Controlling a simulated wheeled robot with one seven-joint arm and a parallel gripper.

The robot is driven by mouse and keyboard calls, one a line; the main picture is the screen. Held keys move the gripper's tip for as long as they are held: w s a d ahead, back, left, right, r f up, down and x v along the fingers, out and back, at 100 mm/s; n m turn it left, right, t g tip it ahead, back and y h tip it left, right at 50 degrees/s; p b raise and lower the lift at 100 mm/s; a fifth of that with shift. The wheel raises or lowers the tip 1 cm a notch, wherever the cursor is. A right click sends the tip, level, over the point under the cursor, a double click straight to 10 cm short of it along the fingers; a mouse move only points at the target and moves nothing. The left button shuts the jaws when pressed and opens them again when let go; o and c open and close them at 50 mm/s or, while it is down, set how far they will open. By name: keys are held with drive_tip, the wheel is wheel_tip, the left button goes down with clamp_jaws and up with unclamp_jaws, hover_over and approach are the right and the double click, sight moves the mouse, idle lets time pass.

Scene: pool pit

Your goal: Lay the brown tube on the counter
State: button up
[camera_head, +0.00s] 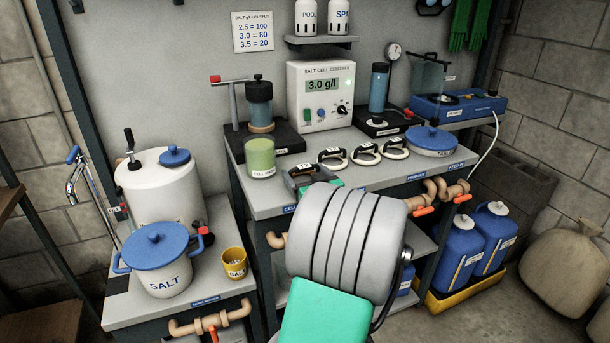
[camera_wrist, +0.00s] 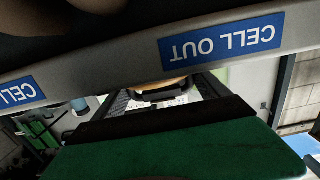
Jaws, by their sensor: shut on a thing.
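My gripper (camera_head: 300,182) is low over the front left part of the counter (camera_head: 262,199), mostly behind my large grey wrist. In the wrist view, which is upside down, a small tan-brown piece of the brown tube (camera_wrist: 176,87) shows at my gripper (camera_wrist: 165,98), beside the counter edge with its "CELL OUT" label. The gripper is shut on it. Most of the tube is hidden by the counter edge, and in the head view I cannot make it out. Whether it touches the counter top cannot be told.
A green cup (camera_head: 260,158) stands just left of my gripper. Several black-and-white clamps (camera_head: 364,154) lie to the right. The control box (camera_head: 320,97) and a blue-lidded dish (camera_head: 432,143) stand further back. Tan pipes (camera_head: 420,203) with orange handles jut out under the front edge.

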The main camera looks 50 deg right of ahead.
drive_tip(key=shift+f, duration=0.15)
drive_tip(key=o, duration=1.2)
drive_tip(key=shift+o, duration=0.2)
drive_tip(key=shift+r, duration=0.35)
drive_tip(key=v, duration=1.2)
drive_tip(key=shift+b, duration=0.45)
